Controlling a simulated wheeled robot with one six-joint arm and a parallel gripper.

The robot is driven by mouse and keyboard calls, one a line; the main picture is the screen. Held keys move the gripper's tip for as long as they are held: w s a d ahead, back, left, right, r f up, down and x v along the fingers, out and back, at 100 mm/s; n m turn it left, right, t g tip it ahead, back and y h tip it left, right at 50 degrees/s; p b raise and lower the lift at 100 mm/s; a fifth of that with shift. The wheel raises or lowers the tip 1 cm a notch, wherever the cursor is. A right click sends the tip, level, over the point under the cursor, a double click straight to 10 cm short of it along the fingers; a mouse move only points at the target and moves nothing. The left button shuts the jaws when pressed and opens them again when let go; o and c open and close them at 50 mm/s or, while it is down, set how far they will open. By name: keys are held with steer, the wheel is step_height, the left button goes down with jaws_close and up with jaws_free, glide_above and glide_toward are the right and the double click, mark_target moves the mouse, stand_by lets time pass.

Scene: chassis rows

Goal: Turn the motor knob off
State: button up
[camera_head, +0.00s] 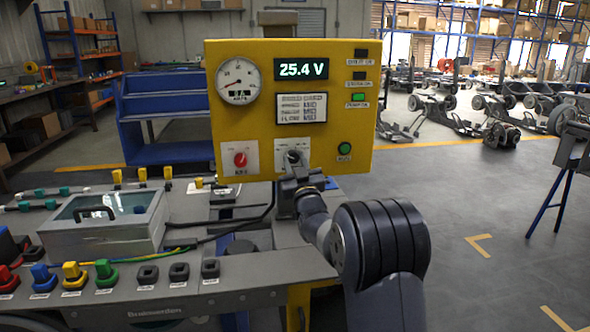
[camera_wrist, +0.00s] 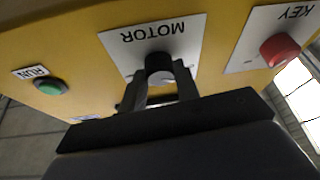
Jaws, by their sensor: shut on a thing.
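The motor knob (camera_wrist: 159,63) is a black knob on a white plate marked MOTOR, on the yellow control panel (camera_head: 300,80). In the wrist view my gripper (camera_wrist: 160,84) has its two dark fingers on either side of the knob, shut on it. In the head view my gripper (camera_head: 293,168) is at the panel's lower middle, over the lower part of the motor plate (camera_head: 293,150). The knob's pointer direction is hard to read, as the fingers cover part of it.
The red key knob (camera_head: 240,159) is left of the motor knob. The green run button (camera_head: 344,148) is to its right. A dial gauge (camera_head: 238,80) and a display reading 25.4 V (camera_head: 302,69) sit above. A clear-lidded box (camera_head: 105,225) stands on the bench at left.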

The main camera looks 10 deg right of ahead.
steer(key=shift+n+y+b, duration=0.35)
steer(key=shift+n+y, duration=0.05)
steer(key=shift+n, duration=0.3)
steer(key=o, duration=1)
steer(key=shift+s, duration=0.1)
steer(key=v, duration=1)
steer(key=shift+s+f, duration=0.1)
steer(key=shift+s, duration=0.2)
